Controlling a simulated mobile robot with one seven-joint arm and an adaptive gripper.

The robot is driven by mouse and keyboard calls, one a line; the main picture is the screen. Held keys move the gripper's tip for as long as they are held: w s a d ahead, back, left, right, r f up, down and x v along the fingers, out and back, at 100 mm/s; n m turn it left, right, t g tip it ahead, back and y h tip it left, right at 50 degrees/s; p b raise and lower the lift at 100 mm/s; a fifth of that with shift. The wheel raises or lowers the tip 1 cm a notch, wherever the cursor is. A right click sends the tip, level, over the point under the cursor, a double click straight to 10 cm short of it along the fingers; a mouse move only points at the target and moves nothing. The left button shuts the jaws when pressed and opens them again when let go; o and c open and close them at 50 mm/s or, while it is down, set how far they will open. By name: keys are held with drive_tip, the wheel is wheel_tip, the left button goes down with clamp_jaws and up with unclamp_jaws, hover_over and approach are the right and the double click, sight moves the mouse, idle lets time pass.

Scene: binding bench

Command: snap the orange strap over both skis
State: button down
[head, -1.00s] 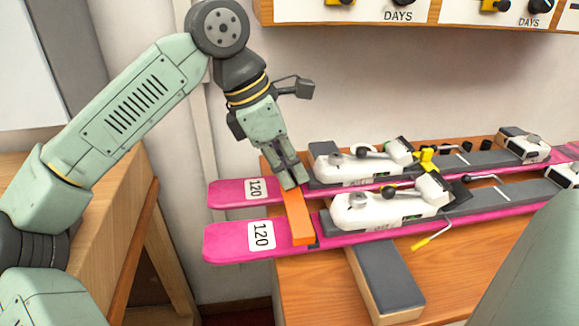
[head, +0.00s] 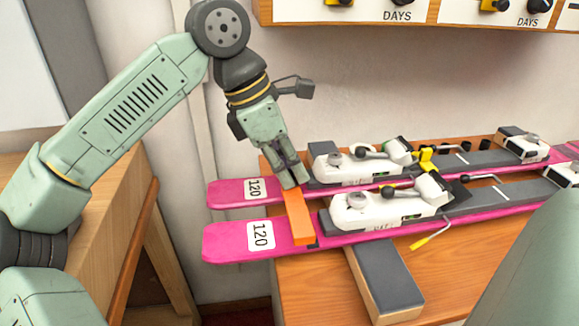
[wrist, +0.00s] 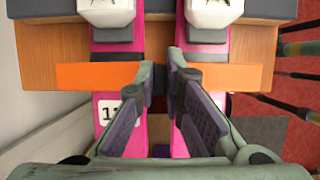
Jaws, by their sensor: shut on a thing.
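Two pink skis lie side by side on the bench, the near ski (head: 225,243) and the far ski (head: 225,192), each with a white 120 label. The orange strap (head: 300,222) lies across both skis, just left of the white bindings. My gripper (head: 294,182) points down at the strap near the far ski. In the wrist view my gripper (wrist: 160,80) is shut on the strap's middle, between the two skis. The strap (wrist: 95,76) sticks out on both sides of the fingers. The fingers hide its middle, and I cannot tell whether its ends are fastened.
White bindings (head: 380,207) with levers stand on the skis to the right. A grey-topped block (head: 385,280) supports the near ski. A shelf with knobs (head: 410,14) hangs on the wall above. The bench (head: 310,290) is bare at the front.

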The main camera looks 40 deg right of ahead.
sight(293, 191)
drive_tip(key=shift+f+b, duration=1)
drive_tip(key=shift+f, duration=0.3)
drive_tip(key=shift+s+f+b, duration=0.15)
drive_tip(key=shift+f+b, duration=0.3)
drive_tip(key=shift+f, duration=0.05)
drive_tip(key=shift+s+f+b, duration=0.15)
drive_tip(key=shift+f+b, duration=0.3)
drive_tip(key=shift+f, duration=0.05)
drive_tip(key=c, duration=1.6)
unclamp_jaws()
drive_tip(key=shift+o, duration=0.3)
drive_tip(key=o, duration=0.4)
